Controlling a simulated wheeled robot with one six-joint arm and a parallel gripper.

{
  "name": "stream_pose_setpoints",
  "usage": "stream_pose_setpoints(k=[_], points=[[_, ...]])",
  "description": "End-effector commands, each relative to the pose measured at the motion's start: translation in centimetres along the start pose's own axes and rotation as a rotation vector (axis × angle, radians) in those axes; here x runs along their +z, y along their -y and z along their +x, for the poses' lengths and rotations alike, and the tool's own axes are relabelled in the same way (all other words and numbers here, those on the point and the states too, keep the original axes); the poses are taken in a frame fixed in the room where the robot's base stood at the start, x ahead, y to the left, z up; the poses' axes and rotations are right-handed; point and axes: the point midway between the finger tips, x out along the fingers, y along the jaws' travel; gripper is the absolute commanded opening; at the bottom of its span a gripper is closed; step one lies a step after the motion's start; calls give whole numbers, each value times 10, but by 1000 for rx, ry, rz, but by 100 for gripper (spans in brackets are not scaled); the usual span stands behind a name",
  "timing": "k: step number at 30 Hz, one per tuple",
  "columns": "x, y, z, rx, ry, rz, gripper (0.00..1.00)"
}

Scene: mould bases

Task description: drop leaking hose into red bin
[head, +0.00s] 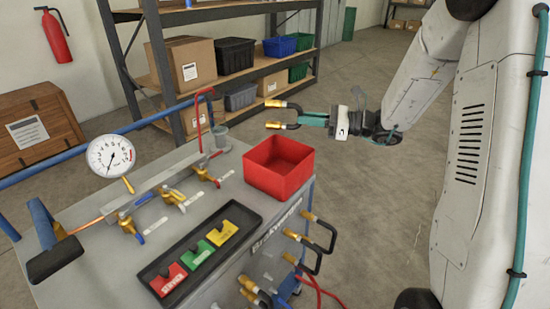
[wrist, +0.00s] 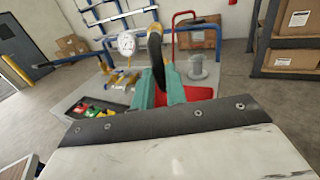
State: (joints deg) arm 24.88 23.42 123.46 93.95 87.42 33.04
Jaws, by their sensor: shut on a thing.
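My gripper (head: 316,119) is shut on a short black hose (head: 298,110) with brass ends, held in the air above and to the right of the red bin. The hose also shows in the wrist view (wrist: 155,48), upright between the green fingers (wrist: 160,88). The red bin (head: 279,170) stands open on the right end of the grey bench; the part of its inside that shows looks empty. In the wrist view the red bin (wrist: 202,93) is mostly hidden behind the fingers. I cannot see any leak on the hose.
Shelves (head: 160,60) stand behind.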

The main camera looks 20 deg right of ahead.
Motion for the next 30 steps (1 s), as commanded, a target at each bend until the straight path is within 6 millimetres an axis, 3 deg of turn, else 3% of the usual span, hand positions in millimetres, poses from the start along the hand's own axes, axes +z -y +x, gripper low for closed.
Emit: stream_pose_setpoints(k=[5,18,29,30], points=[[-9,1,-2,-3,0,1,0],[-54,1,-1,-2,0,1,0],[-60,0,0,0,1,0,0],[-60,0,0,0,1,0,17]])
